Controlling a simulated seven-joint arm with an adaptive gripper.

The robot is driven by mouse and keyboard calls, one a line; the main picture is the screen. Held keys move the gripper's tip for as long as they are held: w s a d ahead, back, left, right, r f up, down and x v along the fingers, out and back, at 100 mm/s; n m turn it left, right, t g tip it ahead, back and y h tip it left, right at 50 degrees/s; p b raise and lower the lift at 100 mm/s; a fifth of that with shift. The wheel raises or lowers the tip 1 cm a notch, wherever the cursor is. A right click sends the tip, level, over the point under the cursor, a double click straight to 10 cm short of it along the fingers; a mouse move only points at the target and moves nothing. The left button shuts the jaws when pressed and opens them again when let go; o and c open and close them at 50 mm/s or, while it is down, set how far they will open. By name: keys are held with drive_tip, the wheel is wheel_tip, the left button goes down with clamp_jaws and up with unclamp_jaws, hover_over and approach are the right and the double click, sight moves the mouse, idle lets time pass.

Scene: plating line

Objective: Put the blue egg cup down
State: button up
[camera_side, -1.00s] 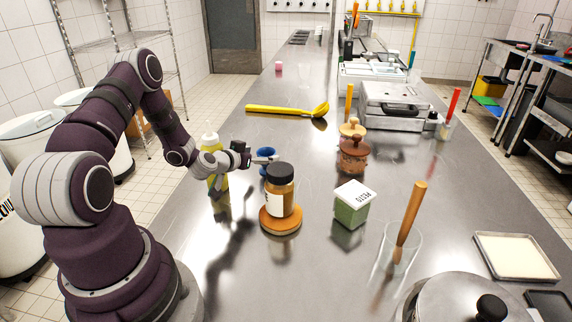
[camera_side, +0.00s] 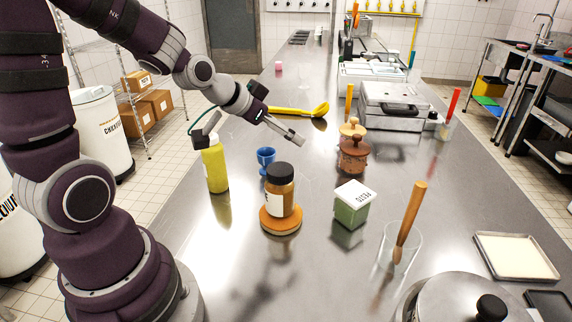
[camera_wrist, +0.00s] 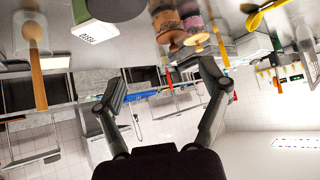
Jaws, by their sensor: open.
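The blue egg cup (camera_side: 266,157) stands upright on the steel counter, just behind and left of the brown jar. My gripper (camera_side: 297,139) is raised above the counter, up and to the right of the egg cup and apart from it. The fingers are open and empty in the wrist view (camera_wrist: 160,82). The egg cup does not show in the wrist view.
A yellow bottle (camera_side: 215,166) stands left of the cup. The jar (camera_side: 280,190) sits on a round wooden base (camera_side: 280,219). A green box (camera_side: 352,205), brown mills (camera_side: 353,154) and a yellow ladle (camera_side: 318,110) are on the counter (camera_side: 240,270).

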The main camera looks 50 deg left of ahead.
drive_tip(key=s+d+r+g, duration=0.2)
drive_tip(key=s+d, duration=0.1)
drive_tip(key=s, duration=0.3)
drive_tip(key=s+d+r+g, duration=0.2)
drive_tip(key=s+d, duration=0.1)
drive_tip(key=s, duration=0.4)
drive_tip(key=shift+s+d, duration=0.2)
drive_tip(key=shift+s, duration=0.1)
